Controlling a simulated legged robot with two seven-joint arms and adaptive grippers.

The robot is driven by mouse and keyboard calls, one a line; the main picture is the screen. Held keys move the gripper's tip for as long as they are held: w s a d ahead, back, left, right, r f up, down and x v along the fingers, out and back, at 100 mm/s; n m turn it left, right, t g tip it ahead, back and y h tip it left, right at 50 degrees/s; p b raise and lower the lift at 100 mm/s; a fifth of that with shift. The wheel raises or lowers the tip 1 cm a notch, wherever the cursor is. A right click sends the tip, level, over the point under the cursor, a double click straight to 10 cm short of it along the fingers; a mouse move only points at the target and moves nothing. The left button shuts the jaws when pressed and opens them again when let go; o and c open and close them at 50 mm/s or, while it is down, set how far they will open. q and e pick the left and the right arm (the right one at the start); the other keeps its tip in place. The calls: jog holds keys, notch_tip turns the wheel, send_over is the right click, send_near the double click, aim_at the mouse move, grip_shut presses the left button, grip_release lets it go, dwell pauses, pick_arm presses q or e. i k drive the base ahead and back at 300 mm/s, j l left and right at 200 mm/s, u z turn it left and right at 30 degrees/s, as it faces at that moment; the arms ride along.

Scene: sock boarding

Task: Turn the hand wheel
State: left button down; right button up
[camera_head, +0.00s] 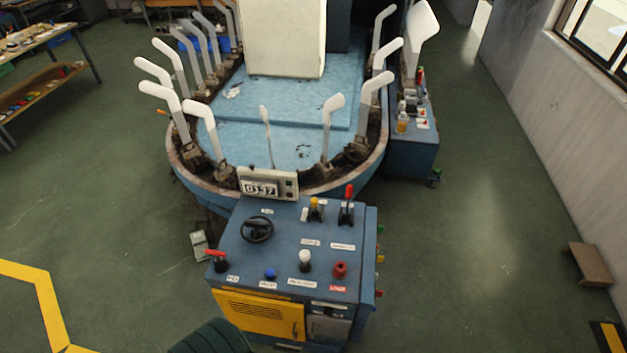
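The hand wheel (257,229) is a small black spoked wheel on the upper left of the blue control console (285,262). The console stands in front of the sock boarding machine, in the lower middle of the view. Nothing touches the wheel, and it is fully in sight. Neither of my grippers shows in the head view. A dark ribbed shape at the bottom edge, left of the middle, cannot be made out clearly.
Near the wheel are a display box (268,184), a red-handled lever (347,205), a yellow-topped lever (315,210), a red-handled control (217,259), a blue button (270,273), a white knob (305,260) and a red knob (340,269). White sock forms ring the machine (240,135) behind.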

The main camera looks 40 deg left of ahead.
aim_at(257, 225)
jog(key=u, duration=1.95)
jog(key=l+u, duration=0.15)
jog(key=u, duration=0.45)
jog(key=k, duration=0.05)
